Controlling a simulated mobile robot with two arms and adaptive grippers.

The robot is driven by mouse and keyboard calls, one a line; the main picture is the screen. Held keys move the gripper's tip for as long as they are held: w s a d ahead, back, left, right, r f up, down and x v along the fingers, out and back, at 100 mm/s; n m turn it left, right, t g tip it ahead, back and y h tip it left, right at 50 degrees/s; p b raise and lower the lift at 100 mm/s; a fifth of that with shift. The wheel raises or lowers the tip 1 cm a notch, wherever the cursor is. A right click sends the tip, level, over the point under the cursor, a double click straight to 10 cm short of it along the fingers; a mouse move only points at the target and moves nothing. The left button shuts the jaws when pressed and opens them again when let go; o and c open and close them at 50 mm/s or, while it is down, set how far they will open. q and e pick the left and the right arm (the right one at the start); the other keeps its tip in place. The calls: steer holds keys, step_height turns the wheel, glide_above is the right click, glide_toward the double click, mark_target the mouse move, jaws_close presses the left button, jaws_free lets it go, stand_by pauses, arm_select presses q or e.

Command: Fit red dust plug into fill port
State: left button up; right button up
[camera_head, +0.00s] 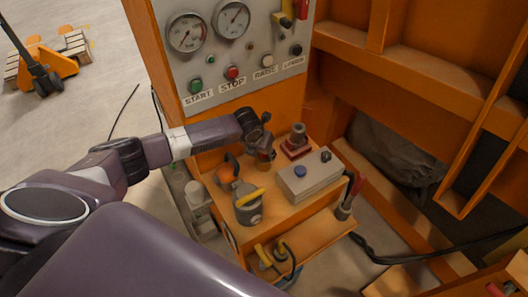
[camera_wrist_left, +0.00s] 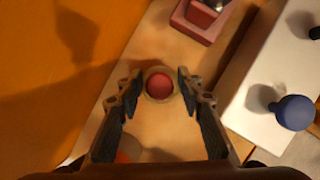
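In the left wrist view a round red piece (camera_wrist_left: 159,86), which looks like the red dust plug, sits inside a pale ring on the orange bench top. I cannot tell whether this ring is the fill port. My left gripper (camera_wrist_left: 158,84) is open, one finger on each side of the ring, with small gaps showing. In the head view the left gripper (camera_head: 265,153) points down over the bench, and its fingers and wrist hide the red piece. My right gripper is not in view.
On the orange bench (camera_head: 270,205), a red-based metal fitting (camera_head: 297,143) and a grey box with a blue knob (camera_head: 310,178) stand close right of the gripper. A grey can with a yellow handle (camera_head: 247,203) stands in front. The control panel (camera_head: 235,50) rises behind.

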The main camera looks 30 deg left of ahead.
arm_select(q)
steer(key=shift+o, duration=0.3)
steer(key=v, duration=1.2)
